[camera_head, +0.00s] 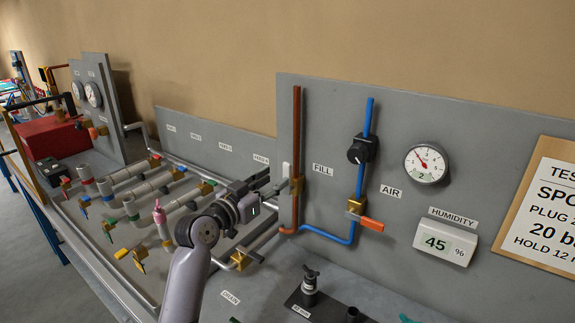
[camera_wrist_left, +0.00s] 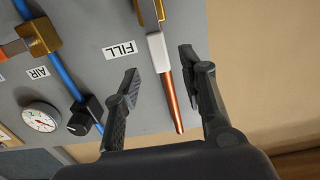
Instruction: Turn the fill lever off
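The fill lever has a white handle (camera_head: 286,170) on a brass valve (camera_head: 297,187) on the copper pipe (camera_head: 296,130), left of the FILL label (camera_head: 322,169). The handle lies along the pipe. In the left wrist view the white handle (camera_wrist_left: 158,47) shows beyond and between the two dark fingers, with the copper pipe running toward me. My left gripper (camera_head: 268,188) is open just left of the lever; it also shows in the wrist view (camera_wrist_left: 160,66). I see no contact with the handle. My right gripper is not in view.
A blue pipe (camera_head: 367,120) with a black knob (camera_head: 361,149) and an orange AIR lever (camera_head: 371,223) stands to the right. A gauge (camera_head: 426,164) and a humidity display (camera_head: 444,243) are further right. Several pipes and valves fill the bench below left.

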